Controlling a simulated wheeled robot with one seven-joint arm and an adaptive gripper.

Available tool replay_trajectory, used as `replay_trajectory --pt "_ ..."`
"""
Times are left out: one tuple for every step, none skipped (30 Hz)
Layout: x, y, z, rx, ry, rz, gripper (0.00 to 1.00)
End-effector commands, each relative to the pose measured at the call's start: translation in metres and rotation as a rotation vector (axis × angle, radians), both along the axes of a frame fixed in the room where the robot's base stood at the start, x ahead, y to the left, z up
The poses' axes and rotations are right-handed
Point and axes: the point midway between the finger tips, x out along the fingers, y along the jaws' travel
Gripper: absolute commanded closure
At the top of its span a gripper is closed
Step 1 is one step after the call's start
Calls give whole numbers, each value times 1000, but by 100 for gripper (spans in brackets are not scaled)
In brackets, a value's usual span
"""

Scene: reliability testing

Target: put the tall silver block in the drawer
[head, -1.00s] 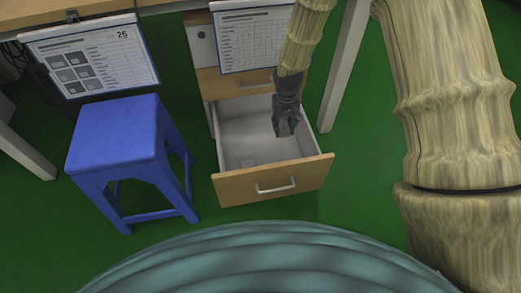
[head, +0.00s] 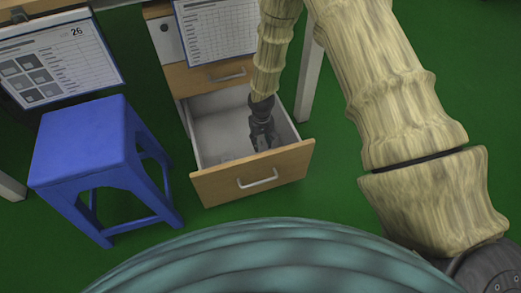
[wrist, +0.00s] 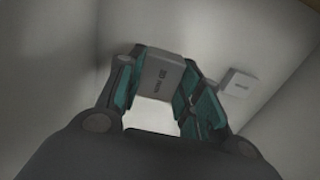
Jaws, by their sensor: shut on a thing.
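The drawer (head: 215,172) is pulled open, with a wooden front and a white inside. My gripper (head: 262,142) is down inside it, toward the right side. In the wrist view my gripper (wrist: 160,95) is shut on a grey block (wrist: 160,73) with dark print on its face, held between the two teal-lined fingers. White drawer walls surround it. I cannot tell whether the block touches the drawer floor. In the head view the block is hidden by the gripper.
A small white block with print (wrist: 237,84) lies in the drawer, right of the fingers. A blue stool (head: 85,145) stands left of the drawer. A closed drawer (head: 205,78) is above. A calendar sheet (head: 60,65) hangs at the upper left.

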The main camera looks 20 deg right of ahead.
Motion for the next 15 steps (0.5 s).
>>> replay_trajectory --pt "0 0 -7 0 1 0 92" --pt "0 0 -11 0 1 1 92" --pt "-1 0 -18 0 1 1 92" --pt "-1 0 -23 0 2 1 92" --pt "-1 0 -28 0 2 1 92" --pt "-1 0 -34 0 3 1 92" --pt "-1 0 -38 0 3 0 92" --pt "-1 0 -41 0 2 0 92" --pt "-1 0 -44 0 2 0 92" --pt "-1 0 -45 0 1 0 92" --pt "0 0 -46 0 1 0 92" --pt "0 0 -46 0 1 0 92" --pt "0 0 -45 0 1 0 92" --pt "0 0 -45 0 1 0 92" --pt "0 0 -44 0 1 0 92"
